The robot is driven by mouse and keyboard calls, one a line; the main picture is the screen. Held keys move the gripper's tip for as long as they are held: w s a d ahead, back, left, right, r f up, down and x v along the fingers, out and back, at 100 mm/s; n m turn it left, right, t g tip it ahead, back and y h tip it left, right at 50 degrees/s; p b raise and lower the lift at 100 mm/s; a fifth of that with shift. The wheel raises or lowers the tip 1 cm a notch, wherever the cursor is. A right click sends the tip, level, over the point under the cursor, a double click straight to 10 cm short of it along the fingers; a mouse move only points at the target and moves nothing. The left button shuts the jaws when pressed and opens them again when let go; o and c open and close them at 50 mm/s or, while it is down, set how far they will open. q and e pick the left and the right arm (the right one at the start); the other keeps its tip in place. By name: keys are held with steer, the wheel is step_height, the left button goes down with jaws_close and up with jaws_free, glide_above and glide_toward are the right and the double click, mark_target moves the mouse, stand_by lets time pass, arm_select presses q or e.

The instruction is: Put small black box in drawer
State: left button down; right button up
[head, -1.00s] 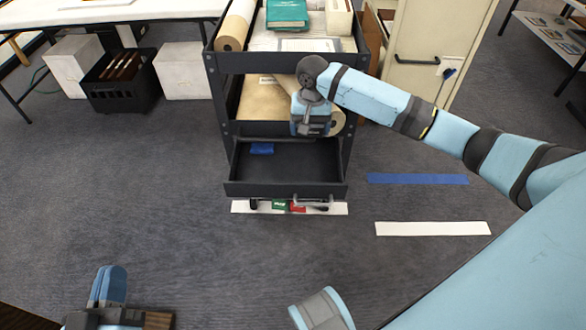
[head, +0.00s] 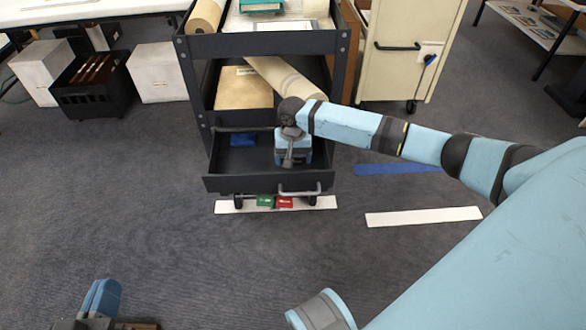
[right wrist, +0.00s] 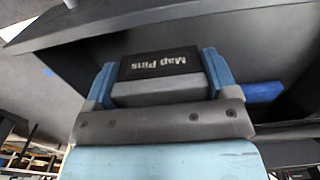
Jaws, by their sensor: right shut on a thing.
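The small black box (right wrist: 165,65), with white "Map Pins" lettering, sits between the two blue fingers of my right gripper (right wrist: 163,78) in the right wrist view. In the head view my right gripper (head: 293,160) reaches down into the open drawer (head: 262,184) of the dark cart, at its right part. The box is hidden there by my wrist, so whether it touches the drawer floor cannot be told. My left gripper (head: 100,300) is at the bottom left, cut by the frame edge, away from the cart; its opening is unclear.
A blue item (head: 243,139) lies at the drawer's back left and also shows in the right wrist view (right wrist: 262,92). A paper roll (head: 285,77) lies on the shelf above. A cream cabinet (head: 408,50) stands to the right.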

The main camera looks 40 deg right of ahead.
step_height(320, 180, down, 4)
steer(key=shift+f+b, duration=0.15)
steer(key=shift+b, duration=0.75)
arm_select(q)
steer(key=shift+w+a+f+m, duration=0.1)
steer(key=shift+w+f+m, duration=0.15)
steer(key=shift+f, duration=0.45)
steer(key=shift+r, duration=0.1)
arm_select(e)
steer(key=o, duration=0.8)
arm_select(q)
steer(key=shift+s, duration=0.1)
steer(key=shift+f, duration=0.25)
step_height(320, 180, up, 7)
steer(key=n+t+p, duration=0.1)
steer(key=t+p, duration=0.1)
steer(key=p, duration=0.3)
steer(key=shift+s+a+f, duration=0.15)
arm_select(e)
step_height(320, 180, up, 12)
steer(key=shift+r, duration=0.15)
